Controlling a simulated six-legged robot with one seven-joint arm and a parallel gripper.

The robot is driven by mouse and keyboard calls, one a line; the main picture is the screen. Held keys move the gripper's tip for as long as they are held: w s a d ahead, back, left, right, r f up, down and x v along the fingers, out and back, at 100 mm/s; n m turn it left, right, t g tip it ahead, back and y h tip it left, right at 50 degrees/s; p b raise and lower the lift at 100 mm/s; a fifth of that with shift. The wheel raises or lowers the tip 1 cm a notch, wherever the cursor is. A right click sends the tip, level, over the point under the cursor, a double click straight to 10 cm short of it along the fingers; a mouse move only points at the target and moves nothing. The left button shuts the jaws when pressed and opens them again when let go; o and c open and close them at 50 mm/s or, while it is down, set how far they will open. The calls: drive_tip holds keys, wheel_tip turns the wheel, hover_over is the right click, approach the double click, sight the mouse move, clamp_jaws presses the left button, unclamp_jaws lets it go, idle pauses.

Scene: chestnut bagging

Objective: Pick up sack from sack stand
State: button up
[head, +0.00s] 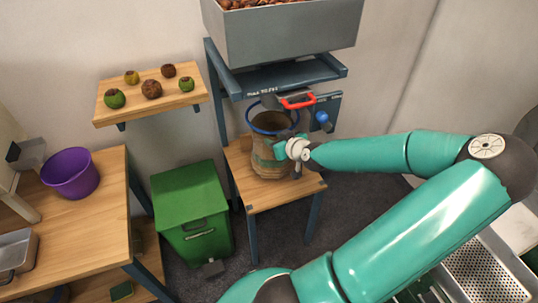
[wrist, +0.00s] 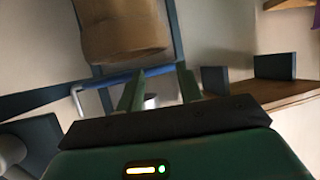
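The brown sack (head: 262,172) stands upright on the wooden shelf of the blue-framed stand (head: 268,192), with a blue ring (head: 258,130) around its mouth. In the head view my gripper (head: 279,150) is at the sack's right side, below the ring, and overlaps it; contact is unclear. In the wrist view the two green fingers of my gripper (wrist: 160,88) are apart, with no sack cloth visible between them. A brown rounded body (wrist: 122,35), probably the sack, is beyond the fingertips at the top. A blue bar (wrist: 110,79) crosses near the fingertips.
Above the sack are a red handle (head: 298,103), a blue knob (head: 323,117) and a grey hopper (head: 285,38) of chestnuts. A green bin (head: 190,205) stands left of the stand. A wooden table (head: 100,220) with a purple bowl (head: 70,175) is further left.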

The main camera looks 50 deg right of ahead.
sight(260, 134)
drive_tip(key=x, duration=1.1)
drive_tip(key=shift+w+f, duration=0.15)
drive_tip(key=shift+f, duration=0.05)
clamp_jaws()
idle(1.1)
